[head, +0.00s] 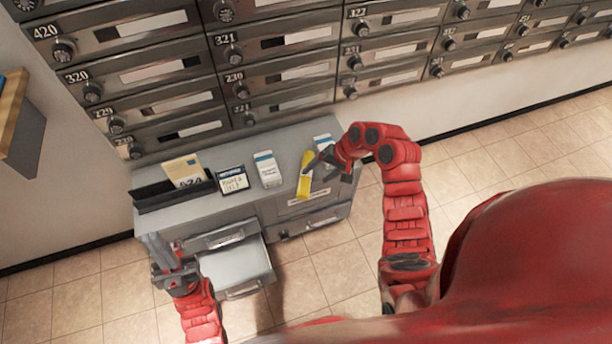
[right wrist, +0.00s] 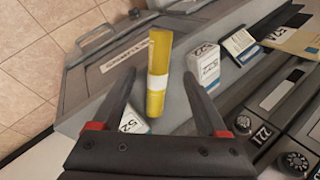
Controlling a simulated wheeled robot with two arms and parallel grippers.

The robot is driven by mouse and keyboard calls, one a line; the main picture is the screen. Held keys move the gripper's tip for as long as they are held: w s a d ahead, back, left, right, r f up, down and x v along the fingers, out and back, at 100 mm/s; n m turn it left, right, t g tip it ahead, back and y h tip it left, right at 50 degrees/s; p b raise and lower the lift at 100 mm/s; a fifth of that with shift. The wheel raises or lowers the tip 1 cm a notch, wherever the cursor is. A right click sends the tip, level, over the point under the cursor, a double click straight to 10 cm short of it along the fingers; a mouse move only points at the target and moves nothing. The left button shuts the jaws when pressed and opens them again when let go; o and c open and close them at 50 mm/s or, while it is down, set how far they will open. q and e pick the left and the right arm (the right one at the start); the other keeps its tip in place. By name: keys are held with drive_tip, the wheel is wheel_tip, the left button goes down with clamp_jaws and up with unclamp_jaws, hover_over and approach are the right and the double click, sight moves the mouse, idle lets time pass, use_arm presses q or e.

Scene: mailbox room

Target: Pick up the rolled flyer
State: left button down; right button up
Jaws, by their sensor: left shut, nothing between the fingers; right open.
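The rolled flyer (head: 306,173) is a yellow roll with a white band, lying on top of the grey cabinet (head: 225,208) near its right end. In the right wrist view the rolled flyer (right wrist: 157,72) lies between the lines of the two fingers, ahead of them. My right gripper (head: 325,168) is open and empty, just right of the flyer and above the cabinet top; both its fingers show in the right wrist view (right wrist: 163,100). I cannot tell whether it touches the flyer. My left gripper (head: 165,258) is shut and empty, beside the cabinet's front left corner.
White boxes (head: 267,169) (head: 323,146) stand on both sides of the flyer. A small sign (head: 232,180) and a black tray (head: 165,196) with envelopes (head: 184,171) are further left. A drawer (head: 236,268) stands open below. Mailboxes (head: 280,70) rise behind the cabinet.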

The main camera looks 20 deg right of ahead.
sight(307, 184)
drive_tip(key=shift+x, duration=0.85)
drive_tip(key=x, duration=0.3)
drive_tip(key=b+x, duration=0.1)
drive_tip(key=x, duration=0.1)
drive_tip(key=shift+s+a+f, duration=0.1)
drive_tip(key=shift+s+f, duration=0.15)
drive_tip(key=shift+r, duration=0.1)
clamp_jaws()
